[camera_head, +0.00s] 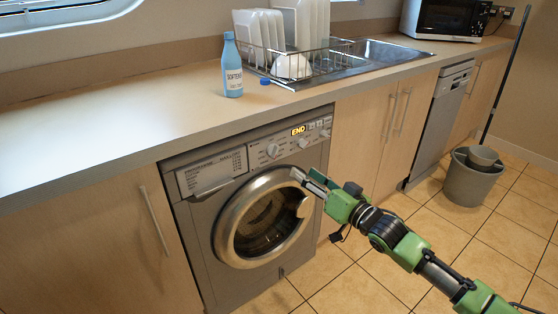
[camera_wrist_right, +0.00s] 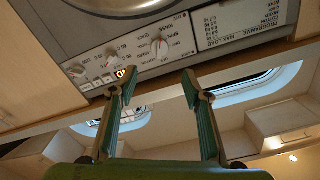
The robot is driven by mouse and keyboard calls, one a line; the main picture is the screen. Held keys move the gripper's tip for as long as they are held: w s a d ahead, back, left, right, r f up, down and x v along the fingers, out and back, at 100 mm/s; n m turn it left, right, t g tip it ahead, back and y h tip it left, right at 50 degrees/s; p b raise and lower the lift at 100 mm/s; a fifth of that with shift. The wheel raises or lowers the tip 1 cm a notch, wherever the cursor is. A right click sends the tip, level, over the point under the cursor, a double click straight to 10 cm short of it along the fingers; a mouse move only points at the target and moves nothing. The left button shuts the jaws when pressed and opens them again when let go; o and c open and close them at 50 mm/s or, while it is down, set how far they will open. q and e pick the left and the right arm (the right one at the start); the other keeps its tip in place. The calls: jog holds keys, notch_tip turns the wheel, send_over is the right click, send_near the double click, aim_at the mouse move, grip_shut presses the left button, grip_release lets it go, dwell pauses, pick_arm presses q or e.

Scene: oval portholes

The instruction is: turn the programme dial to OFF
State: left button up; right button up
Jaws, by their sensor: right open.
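The grey washing machine (camera_head: 189,228) stands under the worktop, its round door closed. The programme dial (camera_head: 273,150) is a pale round knob beside the drawer panel; in the right wrist view it shows (camera_wrist_right: 159,47) with a small red mark, amid printed labels including RINSE and SPIN. The picture does not let me read its exact setting. The lit display (camera_head: 299,130) reads END. My right gripper (camera_head: 304,177) is open and empty, in front of the door's upper right rim, below the dial. In the wrist view its fingers (camera_wrist_right: 160,82) are apart, short of the dial. My left gripper is out of view.
Two smaller knobs, one of them here (camera_head: 303,143), sit right of the dial. The worktop (camera_head: 100,130) overhangs the panel and bears a blue softener bottle (camera_head: 232,68) and a dish rack (camera_head: 325,62). A grey bucket (camera_head: 468,183) stands on the tiled floor at right.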

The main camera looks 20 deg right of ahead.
aim_at(277, 153)
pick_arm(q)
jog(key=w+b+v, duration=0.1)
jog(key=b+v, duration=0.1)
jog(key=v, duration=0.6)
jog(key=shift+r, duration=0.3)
pick_arm(e)
jog(key=shift+x, duration=6.65)
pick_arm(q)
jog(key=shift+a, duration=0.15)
pick_arm(e)
jog(key=shift+f, duration=0.1)
jog(key=c, duration=1.1)
